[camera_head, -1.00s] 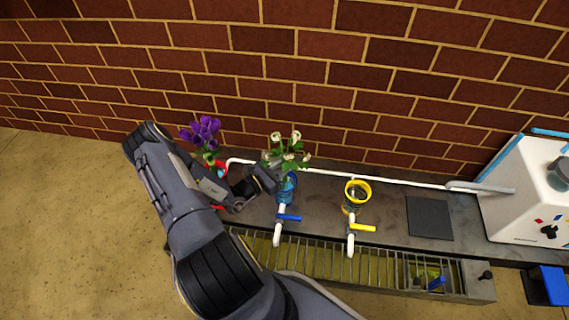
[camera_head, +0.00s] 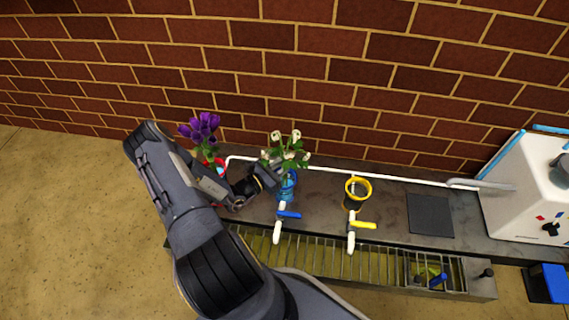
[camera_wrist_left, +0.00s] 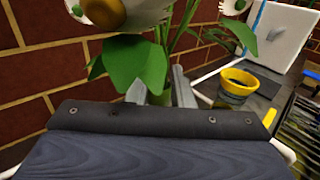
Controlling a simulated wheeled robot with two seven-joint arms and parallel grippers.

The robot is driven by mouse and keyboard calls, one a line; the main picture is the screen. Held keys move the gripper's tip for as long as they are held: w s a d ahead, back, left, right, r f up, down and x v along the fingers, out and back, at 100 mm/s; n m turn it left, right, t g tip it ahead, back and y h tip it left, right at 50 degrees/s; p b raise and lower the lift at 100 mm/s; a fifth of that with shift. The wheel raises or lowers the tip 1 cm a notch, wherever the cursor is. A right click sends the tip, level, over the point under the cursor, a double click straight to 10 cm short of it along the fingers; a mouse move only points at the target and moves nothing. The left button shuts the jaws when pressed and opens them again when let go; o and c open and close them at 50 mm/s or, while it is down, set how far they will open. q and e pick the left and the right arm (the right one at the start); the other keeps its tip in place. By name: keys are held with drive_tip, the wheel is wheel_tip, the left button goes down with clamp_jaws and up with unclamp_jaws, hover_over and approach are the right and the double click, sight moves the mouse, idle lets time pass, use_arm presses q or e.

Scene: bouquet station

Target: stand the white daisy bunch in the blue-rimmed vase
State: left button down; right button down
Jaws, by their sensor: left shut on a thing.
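The white daisy bunch (camera_head: 288,152), white blooms over green leaves, stands above the blue-rimmed vase (camera_head: 286,185). Its lower stems appear to be inside the rim; the exact depth is hard to tell. My left gripper (camera_head: 270,173) is shut on the daisy bunch at the vase's left side. In the left wrist view the daisy bunch (camera_wrist_left: 140,62) rises just beyond the fingers (camera_wrist_left: 170,90), with big leaves close to them. The blue-rimmed vase is hidden in the wrist view. My right gripper is not in view.
A yellow-rimmed vase (camera_head: 357,191) stands to the right, and a red-rimmed vase (camera_head: 219,166) with purple flowers (camera_head: 201,127) to the left. Taps with blue (camera_head: 289,215) and yellow handles are in front. A dark square mat (camera_head: 430,216) and a white box (camera_head: 530,190) are farther right.

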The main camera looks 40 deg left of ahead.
use_arm(q)
drive_tip(key=shift+f, duration=0.35)
idle(0.3)
drive_tip(key=c, duration=1.2)
unclamp_jaws()
drive_tip(key=shift+s, duration=0.1)
drive_tip(key=shift+s+a, duration=0.1)
drive_tip(key=shift+s, duration=0.25)
drive_tip(key=p+v, duration=0.2)
drive_tip(key=v, duration=0.5)
